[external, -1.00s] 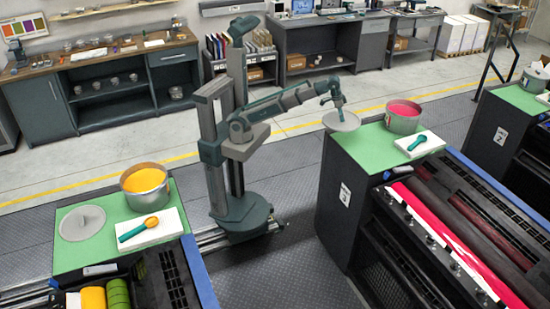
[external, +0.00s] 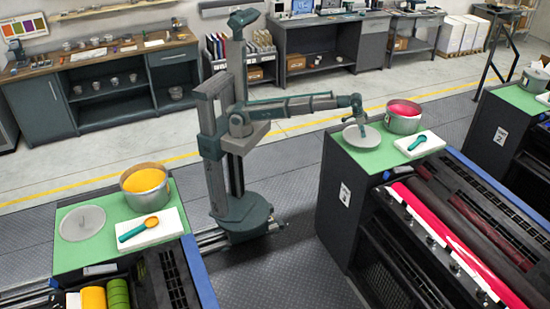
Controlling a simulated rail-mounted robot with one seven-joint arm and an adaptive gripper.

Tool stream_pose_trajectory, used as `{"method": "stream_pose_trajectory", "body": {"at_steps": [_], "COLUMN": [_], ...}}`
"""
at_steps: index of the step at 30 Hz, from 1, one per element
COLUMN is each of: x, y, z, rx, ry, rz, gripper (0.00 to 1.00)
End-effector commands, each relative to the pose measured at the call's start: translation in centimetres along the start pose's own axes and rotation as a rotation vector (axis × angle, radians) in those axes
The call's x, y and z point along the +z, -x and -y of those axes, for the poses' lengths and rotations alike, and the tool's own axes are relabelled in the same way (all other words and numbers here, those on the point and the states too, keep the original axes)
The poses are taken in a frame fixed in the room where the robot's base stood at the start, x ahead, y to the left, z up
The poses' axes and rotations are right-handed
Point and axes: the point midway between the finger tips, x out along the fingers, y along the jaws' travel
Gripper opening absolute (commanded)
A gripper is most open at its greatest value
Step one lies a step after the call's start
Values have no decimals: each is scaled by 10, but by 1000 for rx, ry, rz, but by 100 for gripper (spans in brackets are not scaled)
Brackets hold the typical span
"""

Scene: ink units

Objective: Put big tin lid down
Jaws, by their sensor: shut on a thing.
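My gripper (external: 360,124) is shut on the big tin lid (external: 371,141), a round grey disc held from above by its middle. The lid is roughly level over the green mat (external: 385,164) on the right-hand unit, left of the big tin (external: 403,117) with pink-red ink. I cannot tell whether the lid touches the mat or hangs just above it. The gripper's fingertips are too small to make out.
A white pad with a teal tool (external: 418,144) lies right of the lid. The ink rollers (external: 440,225) are in front. On the left-hand unit, another grey lid (external: 83,223) lies flat beside a tin of yellow ink (external: 145,187).

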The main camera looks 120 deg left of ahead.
Motion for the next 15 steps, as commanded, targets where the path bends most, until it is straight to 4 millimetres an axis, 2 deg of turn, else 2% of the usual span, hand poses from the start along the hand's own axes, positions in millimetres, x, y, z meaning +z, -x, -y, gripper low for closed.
{"method": "stream_pose_trajectory", "body": {"at_steps": [7, 15], "x": [-6, 4], "y": [-13, -42], "z": [-3, -3], "rx": [0, 0], "ry": [0, 0], "rz": [2, 2], "gripper": [25, 25]}}
